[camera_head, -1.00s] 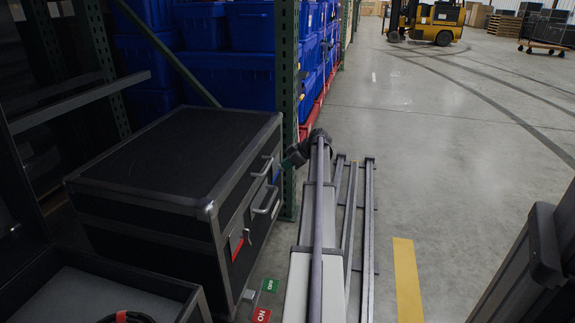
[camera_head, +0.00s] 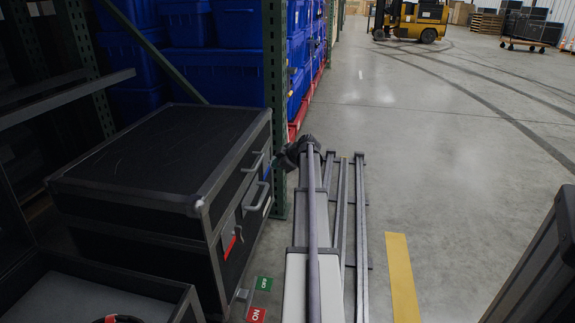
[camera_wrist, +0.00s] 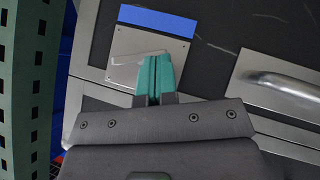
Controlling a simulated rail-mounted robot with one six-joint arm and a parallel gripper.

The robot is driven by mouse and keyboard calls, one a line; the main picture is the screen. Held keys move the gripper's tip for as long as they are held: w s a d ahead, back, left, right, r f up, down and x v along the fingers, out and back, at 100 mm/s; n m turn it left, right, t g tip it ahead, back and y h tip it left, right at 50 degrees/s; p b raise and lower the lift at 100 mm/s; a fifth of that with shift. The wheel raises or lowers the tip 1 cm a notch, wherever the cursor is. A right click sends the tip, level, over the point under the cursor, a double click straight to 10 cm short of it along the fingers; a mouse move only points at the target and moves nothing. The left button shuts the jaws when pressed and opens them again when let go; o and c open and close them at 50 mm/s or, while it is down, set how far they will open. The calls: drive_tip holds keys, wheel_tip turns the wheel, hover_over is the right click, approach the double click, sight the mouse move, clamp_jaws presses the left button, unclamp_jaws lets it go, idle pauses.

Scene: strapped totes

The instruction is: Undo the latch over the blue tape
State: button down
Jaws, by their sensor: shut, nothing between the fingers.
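The black case (camera_head: 150,160) with metal edges stands at left in the head view. In the wrist view, blue tape (camera_wrist: 158,19) lies on its dark face along the top of a silver latch plate (camera_wrist: 180,48). A pale metal latch lever (camera_wrist: 122,72) shows on the plate, left of my fingertips. My gripper (camera_wrist: 155,78) is shut and empty, its teal fingertips over the plate below the tape. They hide part of the latch; I cannot tell if they touch it. In the head view, my dark wrist is at the case's far front corner. A red-marked latch (camera_head: 231,241) is on the near end.
A metal handle (camera_wrist: 285,88) is right of the latch in the wrist view. A green rack post (camera_head: 276,110) stands close behind my wrist. An open black case (camera_head: 70,300) is at lower left. Green and red tags (camera_head: 257,314) lie by the case.

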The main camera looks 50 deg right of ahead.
drive_tip(key=shift+a+f+b, duration=0.1)
drive_tip(key=shift+f+b, duration=1.25)
drive_tip(key=shift+f, duration=0.1)
drive_tip(key=shift+w+f, duration=0.1)
idle(0.9)
